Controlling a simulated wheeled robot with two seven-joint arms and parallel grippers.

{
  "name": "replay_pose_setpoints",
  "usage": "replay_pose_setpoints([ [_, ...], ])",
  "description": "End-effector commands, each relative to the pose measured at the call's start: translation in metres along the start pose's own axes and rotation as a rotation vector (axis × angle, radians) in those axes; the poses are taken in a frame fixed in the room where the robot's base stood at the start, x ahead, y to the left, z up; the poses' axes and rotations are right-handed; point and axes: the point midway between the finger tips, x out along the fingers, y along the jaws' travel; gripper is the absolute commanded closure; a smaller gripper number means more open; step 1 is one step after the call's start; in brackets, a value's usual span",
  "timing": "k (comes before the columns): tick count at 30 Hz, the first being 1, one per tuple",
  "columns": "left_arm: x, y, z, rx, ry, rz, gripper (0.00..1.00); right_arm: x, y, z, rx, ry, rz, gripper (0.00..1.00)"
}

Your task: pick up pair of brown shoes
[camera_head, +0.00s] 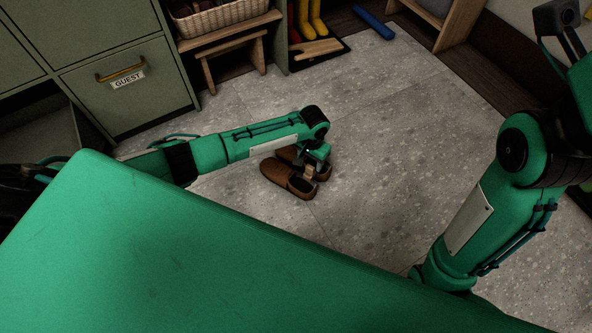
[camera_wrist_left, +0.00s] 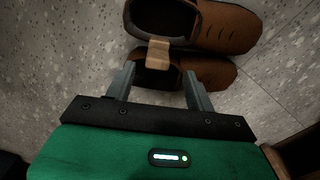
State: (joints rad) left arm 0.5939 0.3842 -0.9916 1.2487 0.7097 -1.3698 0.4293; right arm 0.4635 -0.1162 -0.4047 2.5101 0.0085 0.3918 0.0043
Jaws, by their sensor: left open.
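The pair of brown shoes (camera_head: 283,178) sits side by side on the grey speckled floor, partly hidden by my left gripper in the head view. In the left wrist view the shoes (camera_wrist_left: 222,26) lie at the top, with a tan block-like piece (camera_wrist_left: 158,53) across their adjoining edges. My left gripper (camera_wrist_left: 158,72) is open, with its two fingers apart on either side of the tan piece and over the nearer shoe. Whether the fingers touch anything cannot be told. In the head view the left gripper (camera_head: 312,168) is just above the shoes. My right arm's fingers do not show.
A green cabinet (camera_head: 150,85) with a GUEST label stands at the left. A wooden bench with a wicker basket (camera_head: 220,18), yellow boots (camera_head: 310,18) on a dark tray and a blue roll (camera_head: 375,22) are at the back. The floor right of the shoes is clear.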

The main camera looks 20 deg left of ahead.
Motion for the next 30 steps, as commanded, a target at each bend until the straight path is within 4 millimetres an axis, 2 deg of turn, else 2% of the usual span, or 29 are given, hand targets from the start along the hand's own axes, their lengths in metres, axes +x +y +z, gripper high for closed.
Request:
replay_pose_setpoints([
  [1, 0.012, 0.001, 0.001, 0.001, 0.000, 0.000, 0.45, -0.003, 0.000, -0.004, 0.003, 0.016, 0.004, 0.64],
  [9, 0.038, 0.004, 0.003, 0.000, 0.000, -0.002, 0.45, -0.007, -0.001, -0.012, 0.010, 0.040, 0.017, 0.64],
  [21, 0.042, 0.004, 0.003, -0.001, 0.000, -0.001, 0.45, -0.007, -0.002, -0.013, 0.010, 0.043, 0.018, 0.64],
  [27, 0.042, 0.004, 0.003, -0.001, 0.000, -0.001, 0.85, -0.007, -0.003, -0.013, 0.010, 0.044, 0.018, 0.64],
  [30, 0.042, 0.004, 0.003, -0.001, 0.000, -0.001, 1.00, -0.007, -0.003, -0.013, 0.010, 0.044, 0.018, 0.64],
])
